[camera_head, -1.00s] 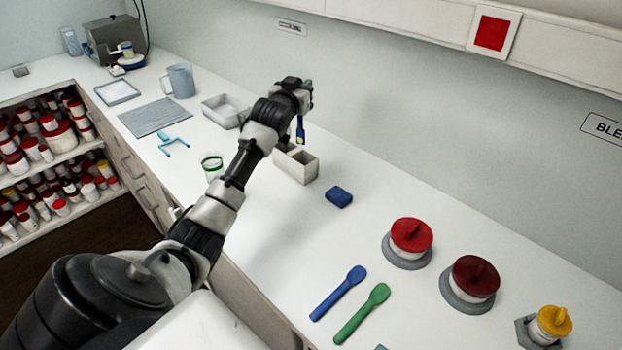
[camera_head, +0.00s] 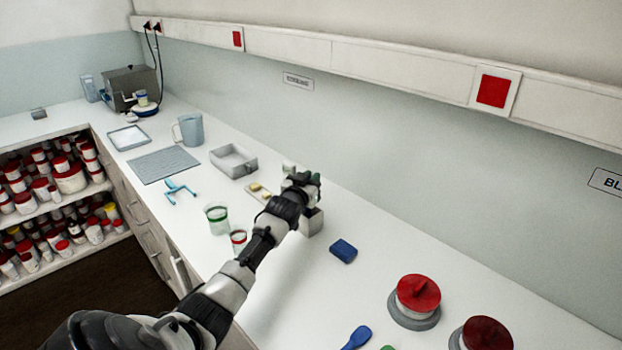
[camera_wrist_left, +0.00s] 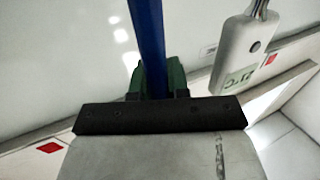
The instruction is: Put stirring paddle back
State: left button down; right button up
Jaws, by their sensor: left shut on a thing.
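My left gripper (camera_head: 304,182) is just above the small grey open-topped box (camera_head: 312,223), which its wrist partly hides. In the left wrist view, its green fingers (camera_wrist_left: 160,82) are shut on a blue stick-like handle (camera_wrist_left: 148,40), seemingly the stirring paddle. The handle runs up out of that view, so its far end is hidden. In the head view the gripper covers the paddle, and I cannot tell whether it is inside the box. My right gripper is not in view.
A blue block (camera_head: 343,250) and a blue spatula (camera_head: 357,338) lie right of the box. Red-lidded jars (camera_head: 418,294) stand farther right. Small cups (camera_head: 217,218), a grey tray (camera_head: 233,160) and a jug (camera_head: 188,129) are to the left.

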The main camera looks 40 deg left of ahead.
pick_arm(q)
jog(key=shift+f, duration=0.1)
jog(key=c, duration=1.1)
grip_release()
jog(key=b+v, duration=0.1)
jog(key=v, duration=1.1)
